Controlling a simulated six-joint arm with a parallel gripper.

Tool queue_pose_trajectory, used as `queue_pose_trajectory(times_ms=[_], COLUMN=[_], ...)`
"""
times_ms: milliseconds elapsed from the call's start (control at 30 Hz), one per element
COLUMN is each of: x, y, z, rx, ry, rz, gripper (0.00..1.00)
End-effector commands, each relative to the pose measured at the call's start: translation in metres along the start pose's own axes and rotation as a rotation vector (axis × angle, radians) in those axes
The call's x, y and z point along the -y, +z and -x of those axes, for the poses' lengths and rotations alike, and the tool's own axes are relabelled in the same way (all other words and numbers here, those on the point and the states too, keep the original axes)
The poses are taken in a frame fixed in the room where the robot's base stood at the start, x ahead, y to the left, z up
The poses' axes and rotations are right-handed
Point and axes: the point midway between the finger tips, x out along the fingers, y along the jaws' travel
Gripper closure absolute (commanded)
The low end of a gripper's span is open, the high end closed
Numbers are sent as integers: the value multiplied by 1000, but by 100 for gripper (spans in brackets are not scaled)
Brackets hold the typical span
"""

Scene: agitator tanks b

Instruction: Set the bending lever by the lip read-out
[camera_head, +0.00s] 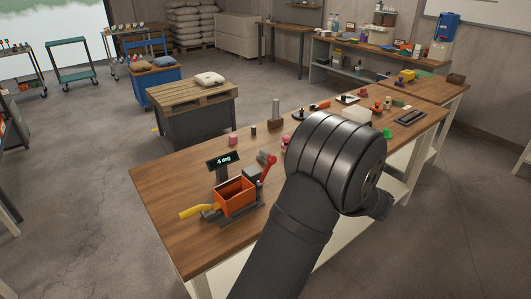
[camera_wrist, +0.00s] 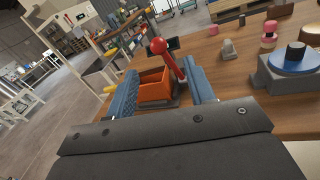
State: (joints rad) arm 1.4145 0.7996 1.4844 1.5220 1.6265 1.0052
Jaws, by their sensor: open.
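The orange bending device (camera_head: 235,198) stands at the near left of the workbench, an open-topped box with a yellow handle (camera_head: 194,212). Its red lever (camera_head: 266,170) rises on the right side, tilted, with a red ball knob. A dark read-out (camera_head: 222,160) behind it shows light characters, perhaps "4 deg", too small to be sure. In the wrist view the red lever (camera_wrist: 173,66) and orange box (camera_wrist: 154,86) appear between the blue fingers of my gripper (camera_wrist: 163,70). The gripper is open and I see no grip on the lever. In the head view my arm hides the gripper.
The wooden workbench (camera_head: 160,200) has a clear front left corner. In the wrist view a blue disc on a grey base (camera_wrist: 293,60) is at the right.

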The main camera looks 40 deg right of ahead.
Motion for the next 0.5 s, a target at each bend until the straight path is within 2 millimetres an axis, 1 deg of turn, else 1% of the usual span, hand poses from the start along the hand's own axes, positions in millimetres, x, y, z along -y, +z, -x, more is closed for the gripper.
queue_pose_trajectory(times_ms=[33,500], x=[-1,-1], y=[0,0], z=[-10,-112], rx=[0,0], ry=[5,5], rz=[0,0], gripper=[51,51])
